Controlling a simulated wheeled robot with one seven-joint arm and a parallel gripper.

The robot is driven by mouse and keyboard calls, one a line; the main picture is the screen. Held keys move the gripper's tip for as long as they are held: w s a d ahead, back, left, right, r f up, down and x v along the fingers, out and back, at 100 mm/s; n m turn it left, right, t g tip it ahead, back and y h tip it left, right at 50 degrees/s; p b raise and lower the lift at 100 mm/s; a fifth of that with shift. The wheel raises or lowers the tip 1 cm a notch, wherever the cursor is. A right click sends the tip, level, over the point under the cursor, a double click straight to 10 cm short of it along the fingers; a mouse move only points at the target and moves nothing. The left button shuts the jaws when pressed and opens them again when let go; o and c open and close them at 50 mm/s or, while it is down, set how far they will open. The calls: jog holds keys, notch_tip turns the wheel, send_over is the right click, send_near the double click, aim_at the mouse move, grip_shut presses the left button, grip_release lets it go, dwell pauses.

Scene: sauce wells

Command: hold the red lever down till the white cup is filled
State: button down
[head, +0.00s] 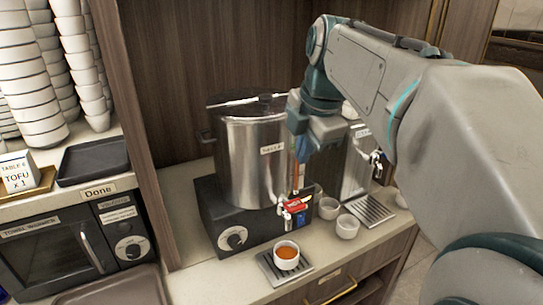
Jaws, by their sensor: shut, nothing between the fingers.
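The red lever (296,204) is on the tap at the front of a steel sauce pot (248,165). My gripper (299,186) points down just above and at the lever, its fingers shut with nothing between them. I cannot tell for sure whether the fingertips touch the lever. The white cup (287,264) stands upright on a drip tray (268,267) below the tap. Orange-brown sauce shows inside it, below the rim. My gripper's body partly hides the right side of the pot.
More small white cups (347,228) stand right of the tap, by a second steel dispenser (358,170) with its own drip tray (370,211). Left are stacked bowls (22,80), a dark tray (92,161), a TOFU card (18,174) and a warmer (60,250) with a "Done" label.

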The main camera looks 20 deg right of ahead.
jog(key=shift+r, duration=0.9)
jog(key=s+a+f+m, duration=0.2)
jog(key=s+f+m, duration=0.4)
jog(key=f+m, duration=0.4)
jog(key=s+a+f+m, duration=0.2)
jog(key=s+f+m, duration=0.4)
jog(key=f+m, duration=0.4)
jog(key=shift+s+f+m+g+h, duration=0.3)
jog(key=shift+s+f+h, duration=0.1)
jog(key=shift+f, duration=0.15)
jog(key=shift+a, duration=0.15)
